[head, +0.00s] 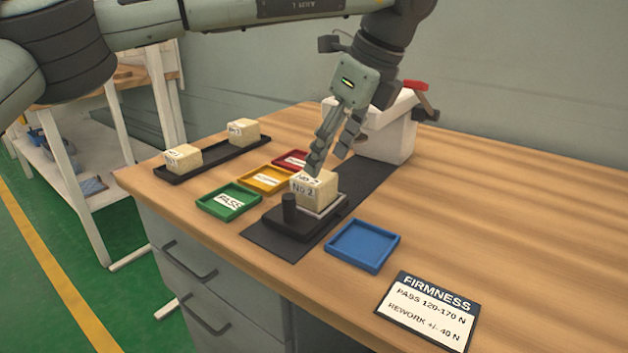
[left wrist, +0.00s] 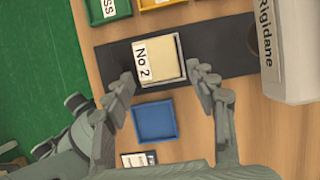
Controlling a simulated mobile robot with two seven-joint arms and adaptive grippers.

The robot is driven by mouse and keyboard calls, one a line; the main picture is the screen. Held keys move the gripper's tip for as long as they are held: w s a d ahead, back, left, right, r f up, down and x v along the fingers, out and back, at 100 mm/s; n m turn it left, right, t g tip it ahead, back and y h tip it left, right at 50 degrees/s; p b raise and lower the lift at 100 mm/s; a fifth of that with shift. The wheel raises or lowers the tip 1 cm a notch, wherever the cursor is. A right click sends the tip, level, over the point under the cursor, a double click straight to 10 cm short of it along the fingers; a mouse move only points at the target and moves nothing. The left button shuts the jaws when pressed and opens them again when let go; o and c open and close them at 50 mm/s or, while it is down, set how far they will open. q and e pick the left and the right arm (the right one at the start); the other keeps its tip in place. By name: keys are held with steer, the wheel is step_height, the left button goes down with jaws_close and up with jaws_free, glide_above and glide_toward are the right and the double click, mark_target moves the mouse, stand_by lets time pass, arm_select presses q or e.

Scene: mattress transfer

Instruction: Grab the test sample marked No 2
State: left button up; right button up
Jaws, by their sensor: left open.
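The test sample marked No 2 (head: 315,190) is a cream foam block with a white label. It sits on the small black test stand (head: 273,222) on the dark mat. My left gripper (head: 331,160) is above and just behind it in the head view, fingers pointing down. In the left wrist view the sample (left wrist: 158,58) lies ahead between the two open fingers (left wrist: 163,85), with space on both sides. The gripper is open and empty. My right gripper is out of view.
A black tray (head: 212,159) holds two more foam blocks. Green (head: 230,215), yellow (head: 265,192) and red (head: 293,158) trays lie left of the stand, and a blue tray (head: 362,262) right. A white machine (head: 390,145) stands behind the gripper. A firmness sign (head: 428,309) lies at front right.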

mark_target(313, 180)
arm_select(q)
steer(key=shift+a+f, duration=0.35)
steer(key=shift+f, duration=0.5)
steer(key=shift+w+a+f, duration=0.15)
steer(key=shift+a+f, duration=0.05)
steer(key=shift+f, duration=0.1)
steer(key=x, duration=0.3)
steer(key=shift+w+a+f+p, duration=0.1)
steer(key=shift+a+f+p, duration=0.1)
steer(key=shift+f+p, duration=0.15)
steer(key=shift+w+f, duration=0.1)
steer(key=shift+f, duration=0.15)
steer(key=c, duration=0.8)
steer(key=shift+o, duration=0.2)
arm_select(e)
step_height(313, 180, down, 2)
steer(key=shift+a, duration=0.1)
arm_select(q)
steer(key=shift+a+r, duration=0.1)
steer(key=shift+r, duration=0.1)
